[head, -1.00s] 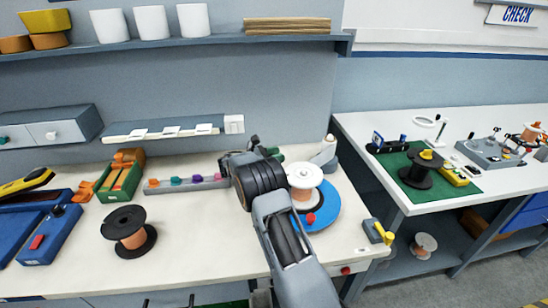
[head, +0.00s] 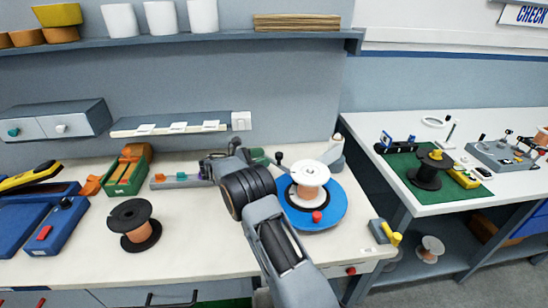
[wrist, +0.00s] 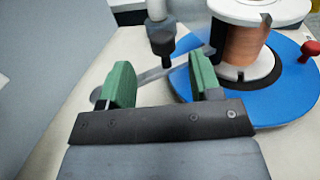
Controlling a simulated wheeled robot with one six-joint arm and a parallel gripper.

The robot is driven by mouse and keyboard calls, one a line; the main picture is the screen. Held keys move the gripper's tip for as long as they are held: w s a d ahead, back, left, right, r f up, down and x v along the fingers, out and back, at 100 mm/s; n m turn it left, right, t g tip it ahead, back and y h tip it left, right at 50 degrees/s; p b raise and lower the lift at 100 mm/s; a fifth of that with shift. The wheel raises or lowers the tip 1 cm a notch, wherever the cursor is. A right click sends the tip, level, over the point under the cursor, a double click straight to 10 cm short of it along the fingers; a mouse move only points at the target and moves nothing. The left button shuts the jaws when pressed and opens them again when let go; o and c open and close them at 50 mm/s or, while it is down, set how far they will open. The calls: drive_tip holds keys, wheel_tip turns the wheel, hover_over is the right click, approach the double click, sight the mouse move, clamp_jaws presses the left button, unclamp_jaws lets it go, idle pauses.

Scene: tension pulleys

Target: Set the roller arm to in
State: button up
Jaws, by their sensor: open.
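The blue disc (head: 333,212) sits on the near bench with a white-flanged copper spool (head: 309,173) on it. Beside its left edge stands a black knob (head: 279,155), which I take to be on the roller arm. In the wrist view, the black knob (wrist: 161,36) stands upright at a thin grey arm (wrist: 150,76) beside the disc (wrist: 276,105). My gripper (wrist: 161,78) is open, its green fingers on either side of the line to the knob, which is a little beyond them. My gripper in the head view (head: 258,157) is mostly hidden behind my arm.
A red knob (head: 317,216) is at the disc's front edge. A grey rail with coloured pegs (head: 180,179) lies to the left. A black-flanged spool (head: 135,226) stands front left. A grey block with a yellow lever (head: 385,232) is at the front right edge.

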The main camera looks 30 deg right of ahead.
drive_tip(key=shift+w+a, duration=0.2)
drive_tip(key=shift+a, duration=1.15)
drive_tip(key=shift+w+a, duration=0.2)
drive_tip(key=shift+a, duration=1.15)
